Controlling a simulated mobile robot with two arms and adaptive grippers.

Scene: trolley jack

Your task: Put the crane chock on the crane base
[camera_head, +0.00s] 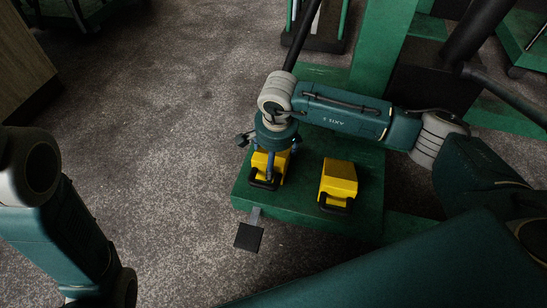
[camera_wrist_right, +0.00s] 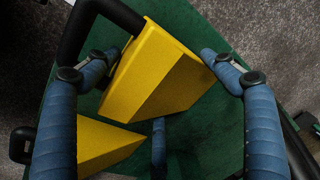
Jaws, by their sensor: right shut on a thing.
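A yellow crane chock (camera_head: 262,165) with a black handle is under my right gripper (camera_head: 270,158), at the left side of the green crane base (camera_head: 305,205). My right gripper is shut on this chock; in the right wrist view the chock (camera_wrist_right: 160,80) sits between the blue fingers. I cannot tell whether its underside touches the base. A second yellow chock (camera_head: 338,180) with a black handle sits on the base to the right; it also shows in the right wrist view (camera_wrist_right: 100,146). My left gripper is out of view.
A black pedal-like plate (camera_head: 249,236) sticks out from the base's front edge. A green post (camera_head: 382,45) rises behind the base. More green equipment (camera_head: 318,25) stands at the back. The grey carpet (camera_head: 150,130) left of the base is clear.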

